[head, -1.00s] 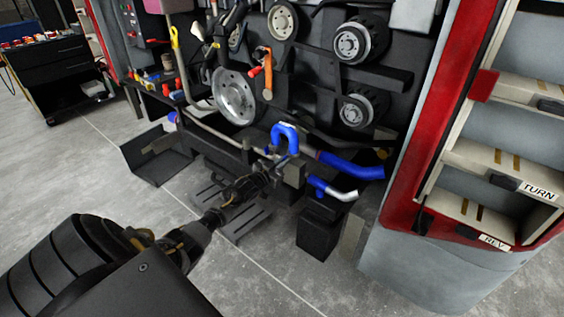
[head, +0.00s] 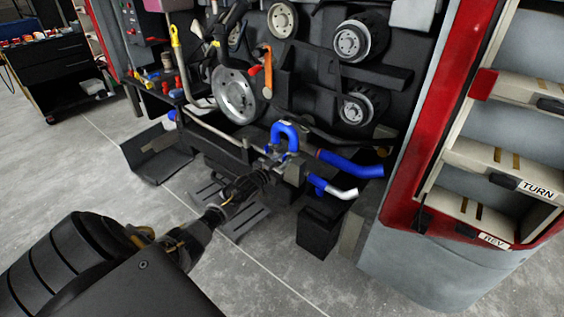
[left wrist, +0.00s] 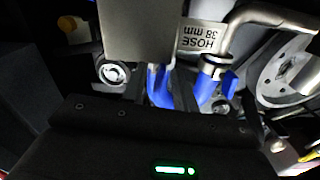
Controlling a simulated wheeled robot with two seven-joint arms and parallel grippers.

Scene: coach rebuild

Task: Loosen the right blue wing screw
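A blue U-shaped hose (head: 285,128) stands upright on the low front of the engine bay. My left gripper (head: 274,164) is at the foot of this hose, reaching in from the lower left. In the left wrist view, two blue hose legs show, the right one (left wrist: 205,92) with a metal clamp (left wrist: 214,62). A small blue wing-like piece (left wrist: 229,80) sits beside that clamp and looks like a wing screw. Dark finger shapes show near the hose legs, but the gap between them is unclear. I cannot tell whether they touch a screw. My right gripper is out of view.
A blue hose with a silver end (head: 333,189) and a thick blue hose (head: 350,166) lie to the right. A black bin (head: 320,228) stands below. A "HOSE 38 mm" label (left wrist: 200,38) hangs close by. A large metal pulley (head: 237,97) is behind left.

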